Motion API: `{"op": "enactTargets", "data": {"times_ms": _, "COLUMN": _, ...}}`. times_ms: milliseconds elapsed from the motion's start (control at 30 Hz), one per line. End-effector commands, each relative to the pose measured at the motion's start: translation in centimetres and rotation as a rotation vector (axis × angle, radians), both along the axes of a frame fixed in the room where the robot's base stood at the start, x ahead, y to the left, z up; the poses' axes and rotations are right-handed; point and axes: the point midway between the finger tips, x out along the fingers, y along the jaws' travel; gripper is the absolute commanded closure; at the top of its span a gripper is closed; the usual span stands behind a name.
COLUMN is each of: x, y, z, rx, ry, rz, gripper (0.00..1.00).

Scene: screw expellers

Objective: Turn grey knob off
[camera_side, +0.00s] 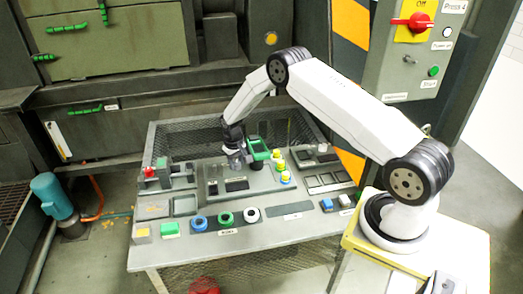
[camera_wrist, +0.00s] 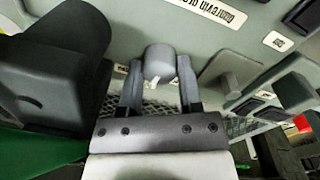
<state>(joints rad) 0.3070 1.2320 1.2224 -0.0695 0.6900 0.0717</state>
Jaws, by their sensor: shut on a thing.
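The grey knob (camera_wrist: 160,62) is a rounded grey cap with a small white pointer mark on its near side, in the upper middle of the wrist view. My gripper (camera_wrist: 159,72) has one finger on each side of it and is shut on it. In the side view my gripper (camera_side: 236,160) points down at the middle of the sloping control desk (camera_side: 285,228). The knob cannot be made out there, as the gripper covers that spot.
A green-framed part (camera_side: 258,150) stands close to the right of my gripper. Several yellow-topped buttons (camera_side: 281,165) are farther right. A dark block (camera_wrist: 65,75) stands close at left in the wrist view.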

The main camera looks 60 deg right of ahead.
Motion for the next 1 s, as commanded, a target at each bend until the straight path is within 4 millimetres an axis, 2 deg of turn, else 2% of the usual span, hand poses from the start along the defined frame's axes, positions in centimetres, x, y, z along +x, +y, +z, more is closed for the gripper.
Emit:
{"op": "enactTargets", "data": {"times_ms": 200, "x": 0.1, "y": -0.1, "z": 0.1, "rx": -0.002, "ry": -0.005, "rz": -0.001, "gripper": 1.00}}
{"op": "enactTargets", "data": {"times_ms": 233, "x": 0.1, "y": -0.1, "z": 0.1, "rx": -0.002, "ry": -0.005, "rz": -0.001, "gripper": 0.49}}
{"op": "enactTargets", "data": {"times_ms": 300, "x": 0.1, "y": -0.1, "z": 0.1, "rx": -0.002, "ry": -0.005, "rz": -0.001, "gripper": 0.26}}
{"op": "enactTargets", "data": {"times_ms": 333, "x": 0.1, "y": -0.1, "z": 0.1, "rx": -0.001, "ry": -0.004, "rz": -0.001, "gripper": 0.20}}
{"op": "enactTargets", "data": {"times_ms": 767, "x": 0.1, "y": 0.0, "z": 0.3, "rx": -0.001, "ry": -0.002, "rz": -0.002, "gripper": 0.20}}
{"op": "enactTargets", "data": {"times_ms": 1000, "x": 0.1, "y": 0.1, "z": 2.0, "rx": -0.001, "ry": -0.002, "rz": -0.002, "gripper": 0.20}}
